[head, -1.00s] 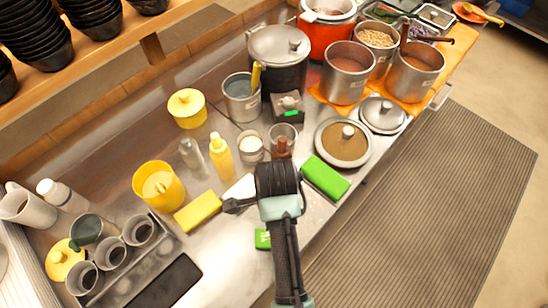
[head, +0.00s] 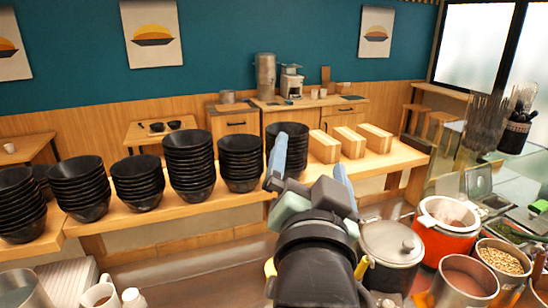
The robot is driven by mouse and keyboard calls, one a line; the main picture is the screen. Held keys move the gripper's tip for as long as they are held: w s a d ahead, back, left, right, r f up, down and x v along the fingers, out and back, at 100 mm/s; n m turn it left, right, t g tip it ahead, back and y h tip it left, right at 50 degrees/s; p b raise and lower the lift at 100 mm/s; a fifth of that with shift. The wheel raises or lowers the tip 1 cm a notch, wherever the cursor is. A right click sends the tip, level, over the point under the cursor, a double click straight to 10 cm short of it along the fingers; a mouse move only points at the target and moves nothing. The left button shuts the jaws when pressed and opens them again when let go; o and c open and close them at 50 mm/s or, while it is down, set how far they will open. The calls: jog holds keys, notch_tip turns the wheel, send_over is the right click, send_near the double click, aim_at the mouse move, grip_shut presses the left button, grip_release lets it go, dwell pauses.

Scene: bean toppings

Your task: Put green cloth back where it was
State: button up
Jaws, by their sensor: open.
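My gripper (head: 311,157) is raised in the middle of the head view and points away toward the bowl shelf. Its two pale blue fingers are spread apart with nothing between them. No green cloth shows in the present view. The part of the counter nearest me lies below the frame, and my arm hides some of what is behind it.
Stacks of black bowls (head: 188,160) and wooden blocks (head: 349,142) stand on the wooden shelf (head: 225,203). A lidded steel pot (head: 391,246), an orange-red cooker (head: 440,245), a pot of reddish-brown contents (head: 466,283) and a pot of beans (head: 502,260) crowd the right.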

jog(key=s+a+r+n+t+y, duration=0.1)
jog(key=s+a+r+n+t, duration=0.1)
jog(key=s+r, duration=0.4)
jog(key=s+a+r+n+t+y, duration=0.1)
jog(key=s+a+r+n+t, duration=0.2)
jog(key=r, duration=1)
jog(key=s+n+t, duration=0.2)
jog(key=s+t, duration=0.1)
jog(key=s, duration=0.1)
jog(key=shift+r, duration=0.4)
jog(key=shift+s, duration=0.1)
